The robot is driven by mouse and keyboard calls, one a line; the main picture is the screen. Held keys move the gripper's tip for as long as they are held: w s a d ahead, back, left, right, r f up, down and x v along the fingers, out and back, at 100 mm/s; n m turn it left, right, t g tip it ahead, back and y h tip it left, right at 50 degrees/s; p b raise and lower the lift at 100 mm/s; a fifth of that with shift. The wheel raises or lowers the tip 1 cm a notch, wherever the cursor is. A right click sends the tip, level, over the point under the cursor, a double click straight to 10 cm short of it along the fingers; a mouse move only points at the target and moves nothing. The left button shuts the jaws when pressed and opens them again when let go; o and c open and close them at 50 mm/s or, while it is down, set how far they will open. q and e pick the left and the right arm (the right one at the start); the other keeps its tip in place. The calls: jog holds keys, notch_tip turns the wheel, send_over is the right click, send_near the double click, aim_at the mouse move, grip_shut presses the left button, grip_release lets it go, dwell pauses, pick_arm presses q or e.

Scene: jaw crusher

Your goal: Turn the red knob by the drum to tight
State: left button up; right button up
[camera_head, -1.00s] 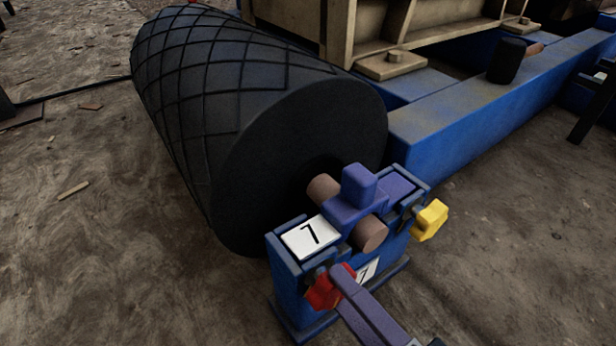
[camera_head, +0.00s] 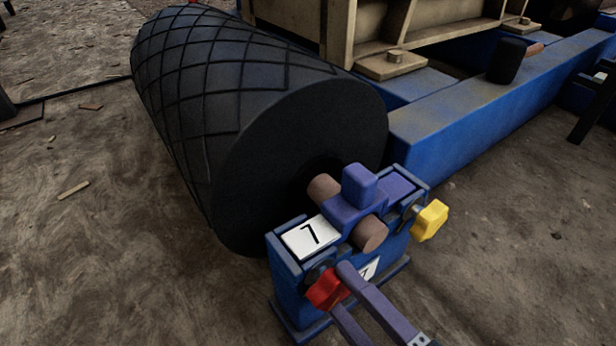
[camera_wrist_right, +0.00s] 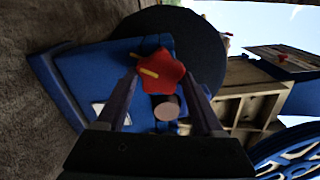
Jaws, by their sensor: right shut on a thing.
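The red knob (camera_head: 325,288) sits on the near left face of the blue bearing block (camera_head: 288,290), at the end of the black drum (camera_head: 300,130). My right gripper (camera_head: 346,288) comes in from the lower right, with its two long purple-grey fingers on either side of the knob. In the right wrist view the gripper (camera_wrist_right: 160,76) is shut on the red knob (camera_wrist_right: 172,78), which fills the gap between the fingertips. A yellow pointer bar (camera_wrist_right: 148,72) shows on the knob's face. Any tightness marking is not readable. My left gripper is not in view.
A yellow knob (camera_head: 430,220) sticks out on the block's right side. A white plate marked 7 (camera_head: 311,237) lies on top, beside a brown shaft (camera_head: 370,234). A blue beam (camera_head: 480,110) runs behind right. Bare ground lies to the left.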

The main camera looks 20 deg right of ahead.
jog(key=o, duration=1.4)
jog(key=shift+s, duration=0.1)
jog(key=shift+s+d, duration=0.1)
jog(key=shift+s, duration=0.2)
jog(key=p+v, duration=0.1)
jog(key=v, duration=0.8)
jog(key=shift+r, duration=0.1)
